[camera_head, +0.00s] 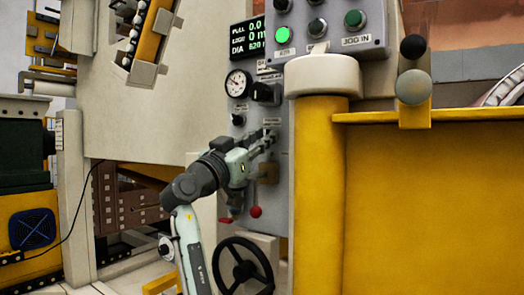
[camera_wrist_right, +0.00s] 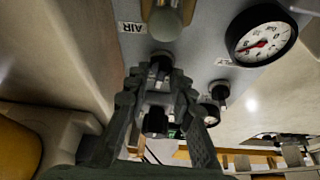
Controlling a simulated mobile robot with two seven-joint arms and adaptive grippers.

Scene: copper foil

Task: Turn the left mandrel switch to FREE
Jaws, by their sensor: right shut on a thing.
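My right gripper (camera_head: 266,140) is up against the grey control panel (camera_head: 280,205), its fingers closed at a small switch. In the right wrist view the two dark fingers (camera_wrist_right: 158,75) close from both sides on this switch (camera_wrist_right: 160,60), which sits on the panel face. The fingers cover most of the switch, so its pointer and position cannot be read. The labels beside it are too small to read in the head view. My left gripper is in neither view.
A pressure gauge (camera_head: 238,83) and black knobs (camera_head: 264,93) sit above my gripper. A red ball lever (camera_head: 256,211) and a black handwheel (camera_head: 242,266) are below. A yellow post (camera_head: 318,190) stands close on the right. An AIR label (camera_wrist_right: 131,28) shows in the wrist view.

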